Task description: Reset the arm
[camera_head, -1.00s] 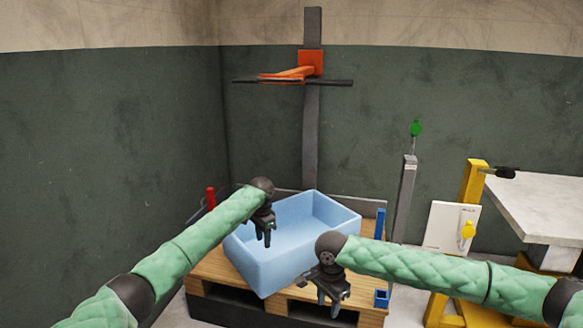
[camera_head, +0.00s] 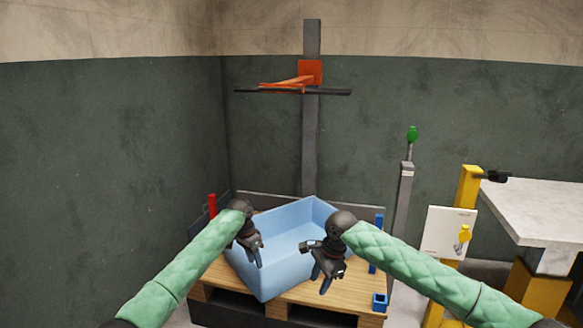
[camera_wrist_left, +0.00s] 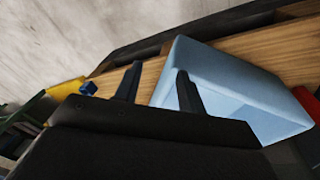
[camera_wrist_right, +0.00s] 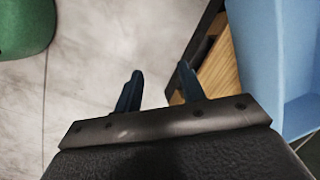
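My left arm, in green padding, comes in from the left in the head view. Its dark left gripper (camera_head: 256,260) hangs in front of the left wall of the light blue crate (camera_head: 285,268). In the left wrist view the two fingers (camera_wrist_left: 157,88) are apart with nothing between them. My right arm comes in from the right. Its right gripper (camera_head: 330,284) points down in front of the crate's right part. In the right wrist view its fingers (camera_wrist_right: 160,88) are apart and empty, with the crate (camera_wrist_right: 255,50) to their right.
The crate sits on a wooden pallet (camera_head: 300,298). Behind it stands a grey post (camera_head: 311,150) with an orange bracket and dark crossbar. To the right are a thin grey post with a green knob (camera_head: 412,133), a yellow frame (camera_head: 467,190) and a pale-topped table (camera_head: 550,205). Walls close the back and left.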

